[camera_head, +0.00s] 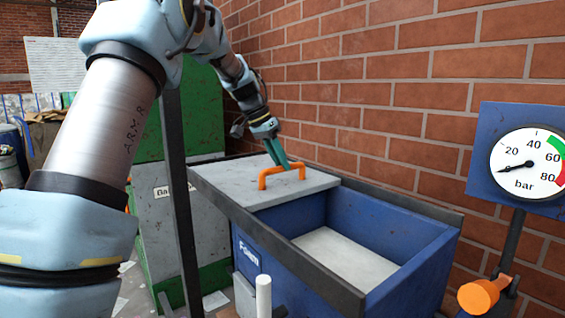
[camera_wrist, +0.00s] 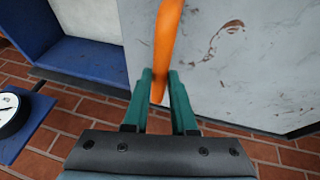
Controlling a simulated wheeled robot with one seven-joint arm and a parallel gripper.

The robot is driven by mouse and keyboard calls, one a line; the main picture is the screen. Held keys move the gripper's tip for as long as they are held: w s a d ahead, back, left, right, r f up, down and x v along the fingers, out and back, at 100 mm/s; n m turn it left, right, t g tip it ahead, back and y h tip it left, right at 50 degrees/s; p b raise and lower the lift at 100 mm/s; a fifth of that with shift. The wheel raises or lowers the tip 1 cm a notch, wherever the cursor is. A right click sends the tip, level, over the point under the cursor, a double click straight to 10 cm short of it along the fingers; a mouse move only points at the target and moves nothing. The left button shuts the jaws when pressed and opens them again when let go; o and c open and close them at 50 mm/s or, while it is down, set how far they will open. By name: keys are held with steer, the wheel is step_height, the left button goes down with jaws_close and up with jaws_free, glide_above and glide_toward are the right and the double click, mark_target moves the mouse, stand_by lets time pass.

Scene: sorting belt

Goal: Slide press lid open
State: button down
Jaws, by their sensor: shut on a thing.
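The grey press lid (camera_head: 235,185) lies flat on rails over the left part of the blue press box (camera_head: 400,218). The right part of the box is uncovered and shows a pale floor inside. An orange handle (camera_head: 282,174) stands on the lid. My gripper (camera_head: 284,165) reaches down from above with its green fingers at the handle. In the wrist view, the fingers of my gripper (camera_wrist: 163,95) are shut on the orange handle (camera_wrist: 167,40), one on each side. The stained grey lid (camera_wrist: 235,70) fills the right of that view.
A brick wall (camera_head: 400,110) runs close behind the press. A pressure gauge (camera_head: 527,163) on a blue panel and an orange knob (camera_head: 482,295) stand at the right. A green and grey cabinet (camera_head: 170,215) stands to the left of the press.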

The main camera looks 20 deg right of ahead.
steer(key=c, duration=0.7)
jaws_free()
steer(key=b+v, duration=0.2)
steer(key=v, duration=0.9)
steer(key=shift+s+d, duration=0.1)
steer(key=shift+s, duration=0.05)
